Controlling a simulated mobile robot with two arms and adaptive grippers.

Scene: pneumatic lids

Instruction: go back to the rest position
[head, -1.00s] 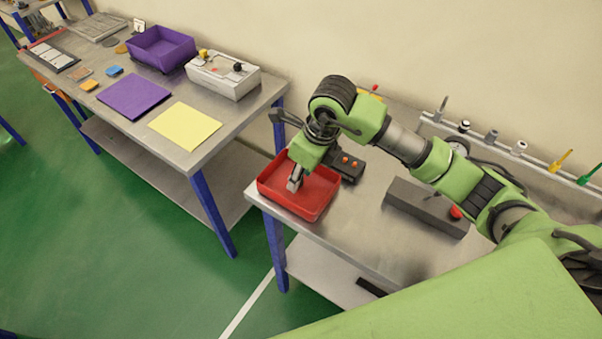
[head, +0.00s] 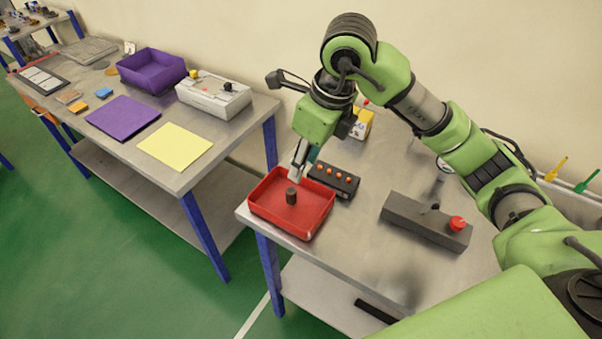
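My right arm comes in from the right, and its gripper (head: 298,174) hangs above the back of the red tray (head: 262,215). I cannot tell from this angle whether its fingers are apart or together. A small dark cylinder (head: 291,196) stands in the tray, just below and in front of the fingertips, apart from them. My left gripper is not in view.
A black block with orange knobs (head: 334,180), a yellow box (head: 362,124) and a grey block with a red button (head: 425,220) are on the same metal table. Purple tray (head: 150,85) and white box (head: 214,98) stand on the left table. Green floor lies in front.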

